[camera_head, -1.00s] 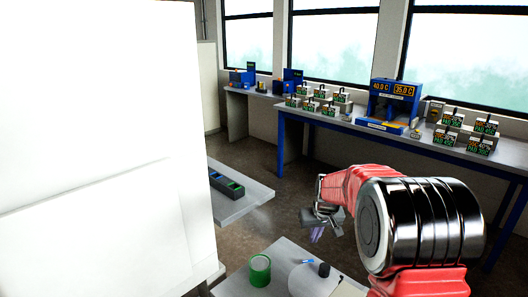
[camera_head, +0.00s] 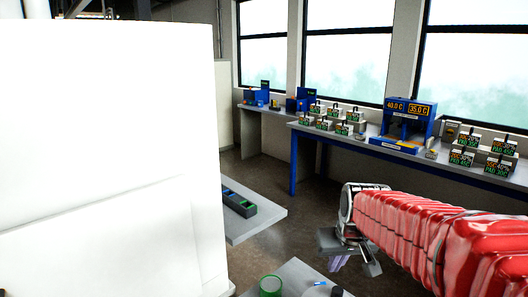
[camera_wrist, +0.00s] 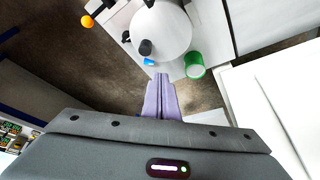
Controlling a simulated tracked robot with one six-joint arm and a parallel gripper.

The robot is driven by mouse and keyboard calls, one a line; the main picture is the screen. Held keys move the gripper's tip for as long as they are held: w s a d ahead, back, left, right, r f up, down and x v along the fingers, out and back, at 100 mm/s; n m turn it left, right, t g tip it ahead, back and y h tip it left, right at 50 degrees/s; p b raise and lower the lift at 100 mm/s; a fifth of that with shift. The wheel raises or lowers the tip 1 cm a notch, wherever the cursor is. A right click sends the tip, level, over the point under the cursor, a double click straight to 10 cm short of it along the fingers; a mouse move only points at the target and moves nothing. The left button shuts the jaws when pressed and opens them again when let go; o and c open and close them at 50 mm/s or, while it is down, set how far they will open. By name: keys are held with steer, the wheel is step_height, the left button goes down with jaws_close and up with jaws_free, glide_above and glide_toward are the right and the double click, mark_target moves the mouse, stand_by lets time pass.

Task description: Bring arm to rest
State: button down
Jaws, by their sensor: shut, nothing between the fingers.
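My arm, in red covers, reaches in from the right edge of the head view. My gripper (camera_head: 338,264) hangs at its end, pointing down over the gap of floor in front of the bench. In the wrist view the two purple fingers of my gripper (camera_wrist: 162,78) lie side by side, shut, with nothing held.
A green roll or cup (camera_head: 271,285) stands on the near table. A big white panel (camera_head: 110,150) fills the left. A grey table (camera_head: 262,222) carries a dark tray (camera_head: 238,203). A blue-framed bench (camera_head: 350,136) with several display boxes runs along the windows.

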steer(key=s+a+r, duration=0.1)
steer(key=s, duration=2)
steer(key=shift+s+a+t, duration=0.3)
steer(key=shift+s+t, duration=0.05)
steer(key=shift+t, duration=0.05)
steer(key=c, duration=2.5)
jaws_free()
